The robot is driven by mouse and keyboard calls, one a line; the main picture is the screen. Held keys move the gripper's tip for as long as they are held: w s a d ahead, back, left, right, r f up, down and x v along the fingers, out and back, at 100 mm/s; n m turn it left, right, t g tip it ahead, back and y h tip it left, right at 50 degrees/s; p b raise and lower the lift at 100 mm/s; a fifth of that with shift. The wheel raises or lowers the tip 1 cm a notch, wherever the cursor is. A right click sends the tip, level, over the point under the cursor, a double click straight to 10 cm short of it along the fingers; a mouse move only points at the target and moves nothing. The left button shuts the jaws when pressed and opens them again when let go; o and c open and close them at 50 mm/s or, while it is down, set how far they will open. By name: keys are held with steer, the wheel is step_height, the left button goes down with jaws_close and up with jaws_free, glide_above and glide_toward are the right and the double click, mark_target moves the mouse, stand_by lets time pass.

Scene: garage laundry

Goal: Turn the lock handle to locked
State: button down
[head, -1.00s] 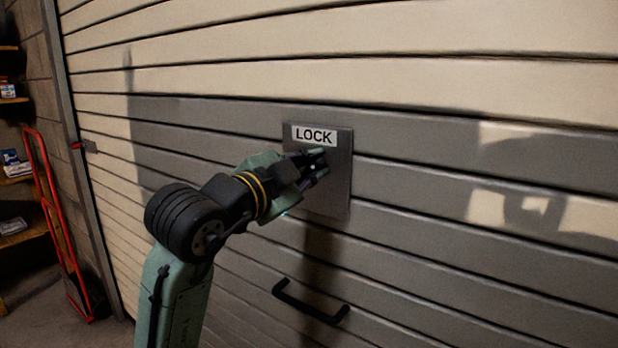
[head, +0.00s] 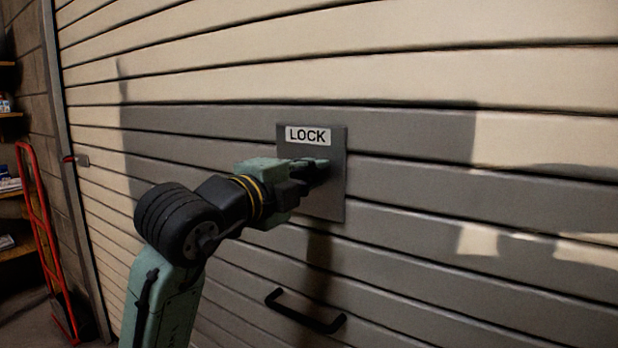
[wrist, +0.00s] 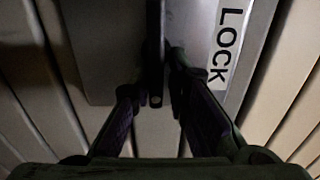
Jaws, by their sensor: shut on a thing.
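The lock plate (head: 334,196) is a grey metal panel on the roller door, with a white LOCK label (head: 307,135) at its top. The label also shows sideways in the wrist view (wrist: 226,45). My gripper (head: 322,169) is at the middle of the plate, just below the label. In the wrist view my gripper (wrist: 157,85) has its two fingers on either side of a dark, narrow lock handle (wrist: 155,60) and is shut on it. The fingers and arm hide most of the handle in the head view, so its exact angle is hard to tell there.
A black pull handle (head: 305,312) sits on the door below the plate. A red hand truck (head: 42,235) stands at the left by shelves (head: 12,190). The door's slatted face (head: 420,80) around the plate is otherwise clear.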

steer(key=shift+d+f+g, duration=0.2)
steer(key=shift+f+g, duration=0.1)
steer(key=shift+f, duration=0.1)
steer(key=c, duration=1.7)
jaws_free()
steer(key=shift+a+r, duration=0.1)
steer(key=shift+a+r, duration=0.1)
steer(key=v, duration=1.1)
steer(key=shift+s+a, duration=0.15)
steer(key=shift+s, duration=0.25)
